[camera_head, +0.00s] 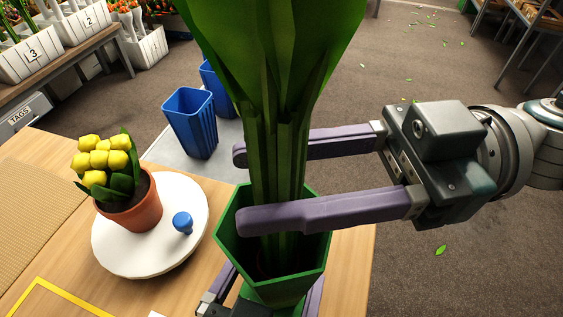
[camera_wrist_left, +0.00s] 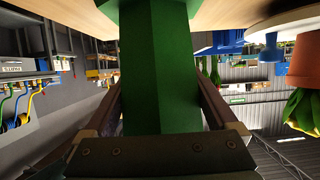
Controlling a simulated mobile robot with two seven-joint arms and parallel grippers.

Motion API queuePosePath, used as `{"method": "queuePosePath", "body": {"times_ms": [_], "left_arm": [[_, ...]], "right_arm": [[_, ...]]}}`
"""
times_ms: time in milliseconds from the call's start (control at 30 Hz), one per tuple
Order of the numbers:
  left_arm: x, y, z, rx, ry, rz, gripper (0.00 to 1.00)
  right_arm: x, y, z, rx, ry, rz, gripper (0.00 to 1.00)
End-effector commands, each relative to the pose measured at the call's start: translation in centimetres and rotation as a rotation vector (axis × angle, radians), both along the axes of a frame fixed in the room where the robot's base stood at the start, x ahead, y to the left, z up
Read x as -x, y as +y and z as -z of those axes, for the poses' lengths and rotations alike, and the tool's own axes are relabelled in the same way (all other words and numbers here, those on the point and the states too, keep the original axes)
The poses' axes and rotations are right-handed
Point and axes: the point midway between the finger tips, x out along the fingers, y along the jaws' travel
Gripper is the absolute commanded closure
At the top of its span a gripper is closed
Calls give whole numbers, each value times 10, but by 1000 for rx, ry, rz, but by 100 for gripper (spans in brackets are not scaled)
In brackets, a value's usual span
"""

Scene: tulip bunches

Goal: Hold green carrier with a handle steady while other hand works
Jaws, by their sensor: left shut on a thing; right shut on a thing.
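My right gripper (camera_head: 243,187) comes in from the right, shut around the stems of a large green leafy bunch (camera_head: 278,90). The stems' lower ends are inside the carrier. The bunch's top is out of frame.
A white round turntable (camera_head: 125,262) with a blue knob (camera_head: 182,222) carries a terracotta pot (camera_head: 140,212) of yellow tulips (camera_head: 103,157) on the wooden table (camera_head: 345,270). Blue buckets (camera_head: 190,125) stand behind. Numbered white planters (camera_head: 32,58) are at upper left.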

Motion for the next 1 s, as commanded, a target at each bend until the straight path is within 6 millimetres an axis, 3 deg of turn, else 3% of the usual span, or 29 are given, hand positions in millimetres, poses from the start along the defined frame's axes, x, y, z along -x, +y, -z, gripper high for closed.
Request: {"method": "queuePosePath", "body": {"times_ms": [267,300,600,767,900,1000], "left_arm": [[0,0,0,0,-1,0,67],[0,0,0,0,-1,0,67],[0,0,0,0,-1,0,67],[0,0,0,0,-1,0,67],[0,0,0,0,-1,0,67],[0,0,0,0,-1,0,67]], "right_arm": [[0,0,7,-2,-1,0,100],[0,0,7,-2,-2,0,48],[0,0,8,-1,-1,0,16],[0,0,8,-1,-1,0,16],[0,0,8,1,0,0,1],[0,0,8,1,0,0,0]]}}
